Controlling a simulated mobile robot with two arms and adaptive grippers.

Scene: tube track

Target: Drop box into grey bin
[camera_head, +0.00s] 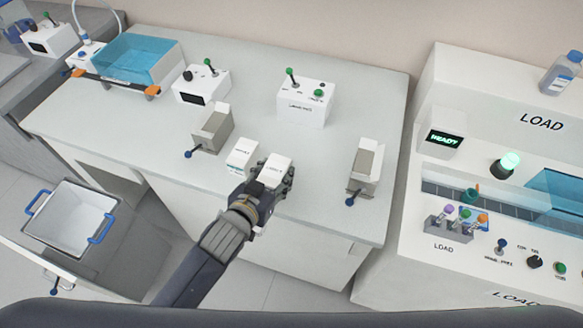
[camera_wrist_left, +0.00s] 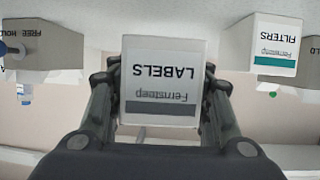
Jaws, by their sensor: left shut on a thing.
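My left gripper (camera_head: 274,174) is shut on a white box (camera_head: 277,168) over the front part of the middle table. In the left wrist view this box (camera_wrist_left: 164,75) reads "LABELS", upside down, with a grey band, and fingers hold it on both sides. I cannot tell whether its base touches the table. A pale grey-white bin (camera_head: 64,236) with blue handles is at the lower left of the head view, apart from the gripper. Its visible inside looks empty. My right gripper is not in view.
A second box (camera_head: 242,155), labelled "FILTERS" in the left wrist view (camera_wrist_left: 275,55), stands just left of the held one. Beige holders with blue knobs stand left (camera_head: 213,130) and right (camera_head: 365,168). A white machine (camera_head: 450,110) marked "LOAD" is at the right.

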